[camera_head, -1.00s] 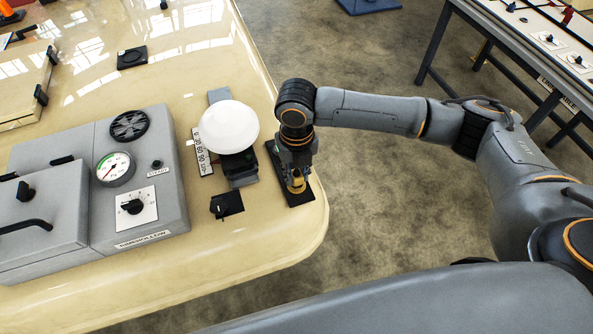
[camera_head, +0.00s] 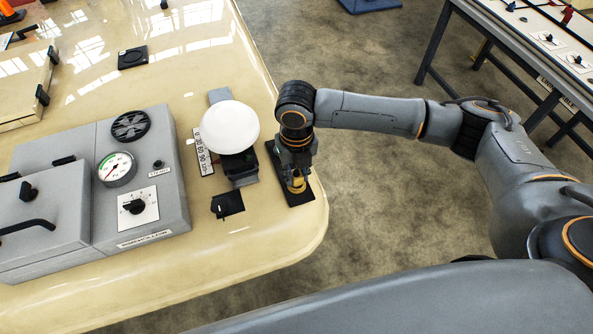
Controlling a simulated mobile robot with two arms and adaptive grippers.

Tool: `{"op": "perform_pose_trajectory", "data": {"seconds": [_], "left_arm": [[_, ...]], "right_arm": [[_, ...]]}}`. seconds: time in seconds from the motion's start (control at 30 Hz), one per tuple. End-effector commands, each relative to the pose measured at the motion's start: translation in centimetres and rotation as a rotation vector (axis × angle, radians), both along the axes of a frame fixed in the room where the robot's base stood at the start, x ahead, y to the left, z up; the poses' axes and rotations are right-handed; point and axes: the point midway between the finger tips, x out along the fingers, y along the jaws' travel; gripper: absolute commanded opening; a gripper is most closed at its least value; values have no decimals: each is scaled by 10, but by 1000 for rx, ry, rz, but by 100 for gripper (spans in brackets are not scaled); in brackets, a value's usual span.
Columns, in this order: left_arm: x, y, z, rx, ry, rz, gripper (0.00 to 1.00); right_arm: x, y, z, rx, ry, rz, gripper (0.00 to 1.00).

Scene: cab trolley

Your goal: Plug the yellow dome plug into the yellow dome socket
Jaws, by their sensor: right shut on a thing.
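A small yellow plug (camera_head: 297,186) is at the near end of a black plate (camera_head: 302,199) on the right edge of the table. My right gripper (camera_head: 297,179) points down over the plate and is shut on the yellow plug. The plug is low, at the plate. The gripper hides its upper part and whatever socket lies under it, so I cannot tell whether it is seated. My left gripper does not show.
A white dome lamp (camera_head: 230,127) stands close left of my right gripper. A small black box (camera_head: 227,204) lies near it. A grey panel box (camera_head: 124,175) with a gauge fills the left. The table (camera_head: 262,258) ends just right of the plate.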

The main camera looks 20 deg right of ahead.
Motion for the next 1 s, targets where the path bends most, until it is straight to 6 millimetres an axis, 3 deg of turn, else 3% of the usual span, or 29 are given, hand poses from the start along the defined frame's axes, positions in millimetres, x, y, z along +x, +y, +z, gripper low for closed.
{"op": "perform_pose_trajectory", "data": {"seconds": [1.0], "left_arm": [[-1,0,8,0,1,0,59]], "right_arm": [[0,0,0,0,0,0,0]]}}
